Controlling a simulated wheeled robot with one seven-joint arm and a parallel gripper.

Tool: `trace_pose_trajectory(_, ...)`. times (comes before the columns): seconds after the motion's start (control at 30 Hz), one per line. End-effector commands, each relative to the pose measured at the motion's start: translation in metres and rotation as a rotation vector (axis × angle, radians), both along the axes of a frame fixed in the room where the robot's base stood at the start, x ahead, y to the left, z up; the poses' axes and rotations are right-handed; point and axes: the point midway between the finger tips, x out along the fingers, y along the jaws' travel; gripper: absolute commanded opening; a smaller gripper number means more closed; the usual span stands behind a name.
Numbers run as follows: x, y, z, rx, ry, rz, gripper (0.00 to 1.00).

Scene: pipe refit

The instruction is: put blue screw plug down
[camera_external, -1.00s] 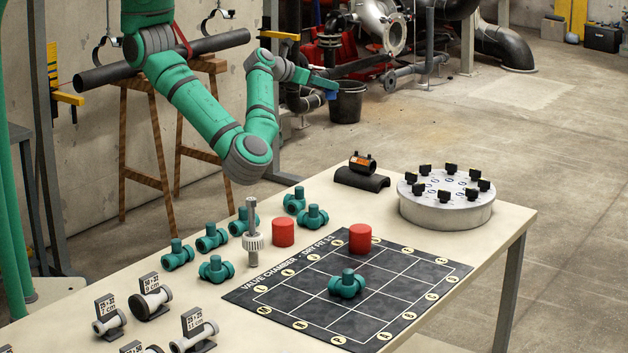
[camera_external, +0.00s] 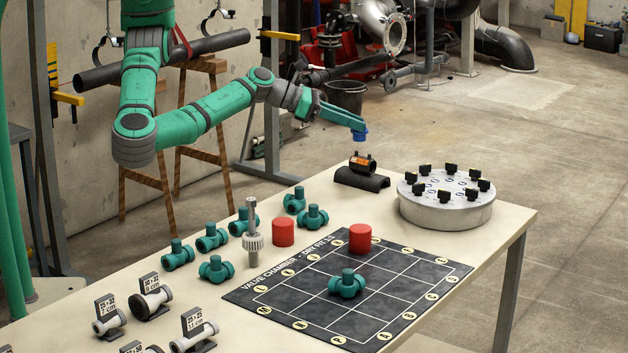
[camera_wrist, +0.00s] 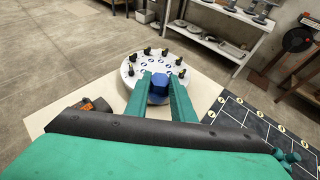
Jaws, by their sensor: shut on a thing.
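My gripper (camera_external: 358,129) is shut on the blue screw plug (camera_external: 360,136) and holds it in the air above the far part of the table. In the wrist view the blue plug (camera_wrist: 160,84) sits between the tips of my two green fingers (camera_wrist: 160,95). The round grey turntable (camera_external: 446,211), with several black clips and blue marks on its top, stands at the table's far right corner. It also shows in the wrist view (camera_wrist: 128,85), just beyond and left of my fingertips. The plug is apart from the table and the turntable.
An orange-and-black fitting (camera_external: 362,162) sits on a dark saddle below my gripper. A black grid mat (camera_external: 290,298) bears a red cylinder (camera_external: 360,238) and a green valve (camera_external: 347,284). Another red cylinder (camera_external: 283,232), several green valves and an upright tool (camera_external: 252,225) stand left of it.

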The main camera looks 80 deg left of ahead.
Motion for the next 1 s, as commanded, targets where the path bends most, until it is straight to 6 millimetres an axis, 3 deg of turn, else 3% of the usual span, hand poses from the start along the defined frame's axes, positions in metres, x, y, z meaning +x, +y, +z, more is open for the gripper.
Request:
trace_pose_trajectory(0.03,-0.010,-0.023,0.000,-0.003,0.001,-0.036,0.01)
trace_pose_trajectory(0.1,-0.023,-0.049,0.000,-0.004,0.000,-0.077,0.01)
trace_pose_trajectory(0.27,-0.058,-0.105,-0.002,-0.004,0.002,-0.170,0.01)
trace_pose_trajectory(0.5,-0.122,-0.179,-0.004,-0.003,0.001,-0.310,0.01)
trace_pose_trajectory(0.8,-0.219,-0.252,-0.010,-0.002,0.001,-0.486,0.01)
trace_pose_trajectory(1.0,-0.291,-0.287,-0.014,-0.001,0.001,-0.604,0.01)
